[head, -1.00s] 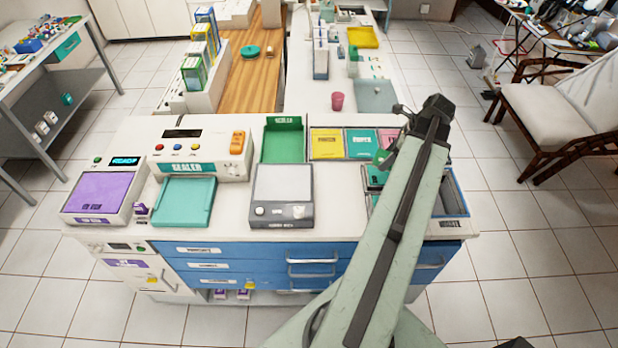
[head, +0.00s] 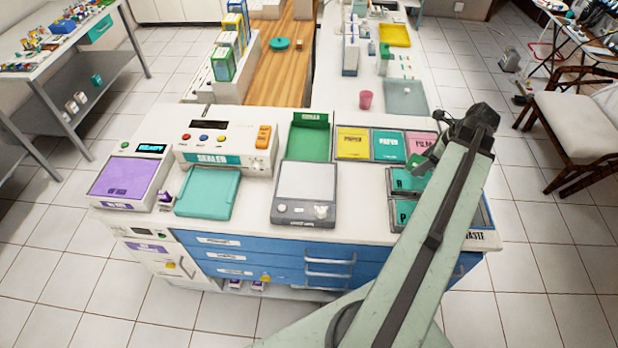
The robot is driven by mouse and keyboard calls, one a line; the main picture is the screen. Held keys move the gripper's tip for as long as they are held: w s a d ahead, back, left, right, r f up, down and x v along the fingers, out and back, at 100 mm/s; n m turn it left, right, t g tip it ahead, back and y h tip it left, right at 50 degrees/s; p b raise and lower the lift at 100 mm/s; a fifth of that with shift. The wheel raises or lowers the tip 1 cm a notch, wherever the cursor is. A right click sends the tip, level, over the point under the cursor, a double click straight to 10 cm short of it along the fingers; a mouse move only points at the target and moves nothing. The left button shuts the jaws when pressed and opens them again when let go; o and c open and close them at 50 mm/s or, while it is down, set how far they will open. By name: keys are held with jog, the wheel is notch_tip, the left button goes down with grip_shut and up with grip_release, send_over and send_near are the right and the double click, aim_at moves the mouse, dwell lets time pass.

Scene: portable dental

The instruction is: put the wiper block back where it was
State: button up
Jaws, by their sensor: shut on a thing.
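My gripper (head: 433,150) is shut on a small green block (head: 420,160), which I take to be the wiper block. The gripper holds it at the right part of the white counter, in front of the pink film bin (head: 423,143) and by the teal-labelled bins (head: 403,182). The gripper and my arm hide part of the block and the counter's right end. I cannot tell whether the block touches anything below it.
A green tray (head: 309,142), a grey scale-like device (head: 305,211), a teal tray (head: 207,204), a sealer (head: 226,159) and a purple-topped unit (head: 128,180) crowd the counter. A pink cup (head: 366,100) stands behind.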

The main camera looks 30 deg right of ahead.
notch_tip(320, 180, up, 4)
jog(key=p, duration=0.3)
jog(key=shift+f, duration=0.15)
